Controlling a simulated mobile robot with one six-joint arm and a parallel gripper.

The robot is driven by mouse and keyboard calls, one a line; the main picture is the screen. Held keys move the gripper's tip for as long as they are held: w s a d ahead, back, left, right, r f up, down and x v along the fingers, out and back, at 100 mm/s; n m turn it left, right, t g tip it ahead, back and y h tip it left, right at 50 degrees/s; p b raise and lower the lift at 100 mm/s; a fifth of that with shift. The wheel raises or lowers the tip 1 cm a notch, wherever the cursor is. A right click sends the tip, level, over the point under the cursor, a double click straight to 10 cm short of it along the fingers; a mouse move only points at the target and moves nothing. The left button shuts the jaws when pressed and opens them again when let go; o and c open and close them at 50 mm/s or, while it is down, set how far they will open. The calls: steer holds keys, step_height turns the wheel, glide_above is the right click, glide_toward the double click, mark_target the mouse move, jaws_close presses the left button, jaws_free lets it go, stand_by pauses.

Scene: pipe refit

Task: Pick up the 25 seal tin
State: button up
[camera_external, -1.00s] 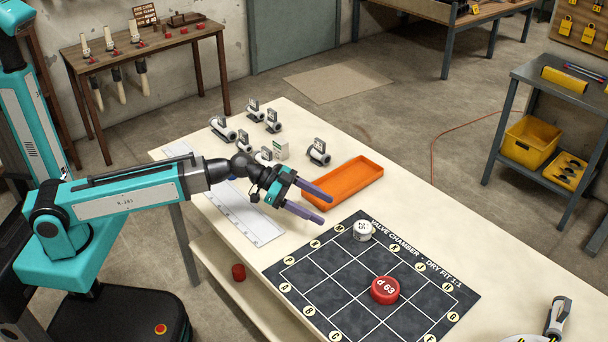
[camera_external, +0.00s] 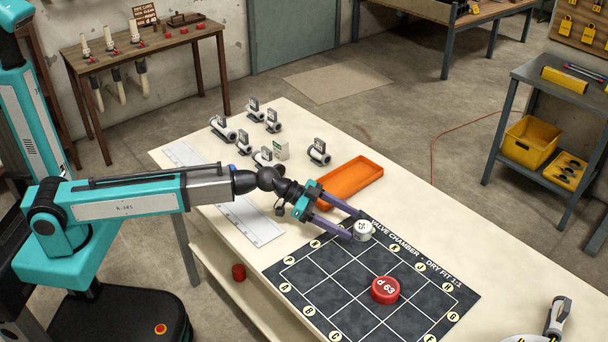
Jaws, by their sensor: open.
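The 25 seal tin (camera_external: 364,231) is a small white and grey round tin with a number on its lid. It stands upright near the far edge of the dark grid mat (camera_external: 318,297). My gripper (camera_external: 357,226) is open, its two purple fingers reaching from the left to the tin. One finger is at the far side of the tin and the other at its near left side. Whether the fingers touch it cannot be told. A red tin (camera_external: 385,290) marked d 63 stands on the mat, nearer the camera.
An empty orange tray (camera_external: 348,183) lies just behind my gripper. Several grey pipe fittings (camera_external: 319,152) and a small white box (camera_external: 281,150) stand at the back of the table. A white ruled sheet (camera_external: 250,222) lies under my arm. The mat's front left is clear.

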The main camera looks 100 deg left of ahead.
mark_target(359, 225)
steer(key=shift+w+f, duration=0.1)
steer(key=shift+w, duration=0.1)
stand_by(0.3)
steer(key=shift+a+r+p+x, duration=0.1)
steer(key=shift+p+x, duration=0.15)
steer(key=shift+x, duration=0.55)
steer(key=shift+a+r+p+x, duration=0.1)
steer(key=shift+p+x, duration=0.15)
steer(key=shift+x, duration=1.55)
steer(key=c, duration=1.1)
steer(key=shift+c, duration=0.2)
steer(key=shift+r, duration=0.1)
